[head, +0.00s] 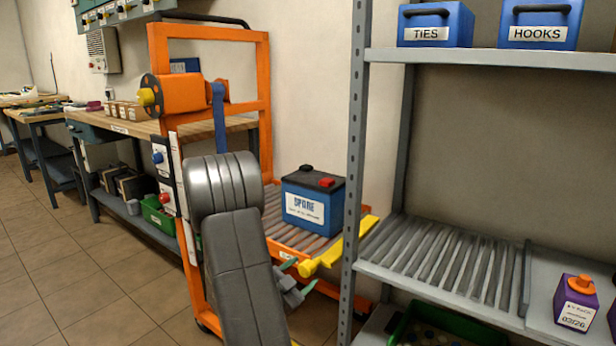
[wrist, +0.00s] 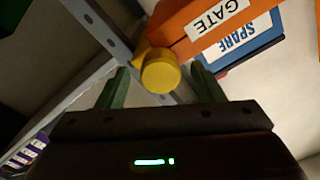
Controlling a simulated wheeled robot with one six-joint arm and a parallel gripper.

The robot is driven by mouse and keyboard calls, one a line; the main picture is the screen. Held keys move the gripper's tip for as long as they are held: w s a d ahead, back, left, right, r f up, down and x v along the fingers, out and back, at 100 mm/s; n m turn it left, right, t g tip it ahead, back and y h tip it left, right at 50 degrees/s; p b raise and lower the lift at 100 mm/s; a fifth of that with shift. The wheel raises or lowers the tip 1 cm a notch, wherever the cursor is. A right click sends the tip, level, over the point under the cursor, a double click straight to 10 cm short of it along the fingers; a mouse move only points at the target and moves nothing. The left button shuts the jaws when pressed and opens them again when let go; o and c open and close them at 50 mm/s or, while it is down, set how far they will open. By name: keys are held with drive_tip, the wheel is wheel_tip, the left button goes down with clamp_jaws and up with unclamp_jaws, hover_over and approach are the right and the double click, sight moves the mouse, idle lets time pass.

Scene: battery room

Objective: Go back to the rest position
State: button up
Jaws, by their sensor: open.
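My gripper (head: 292,287) is low in front of the orange cart, partly hidden behind my grey arm in the head view. In the wrist view its two green fingers (wrist: 158,88) stand apart with a yellow round knob (wrist: 161,73) showing between and beyond them. I cannot tell whether the fingers touch it. The knob is at the end of the yellow gate bar (head: 340,246) on the cart. The orange gate plate (wrist: 205,24) reads GATE in the wrist view.
A blue SPARE battery (head: 313,203) sits on the cart's rollers behind the gate. A grey shelf rack (head: 357,150) stands close on the right, with a purple container (head: 575,302) on it. A workbench (head: 150,125) is at the left. Tiled floor (head: 60,260) is open at the front left.

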drive_tip(key=shift+n+p, duration=1.8)
drive_tip(key=shift+n, duration=0.1)
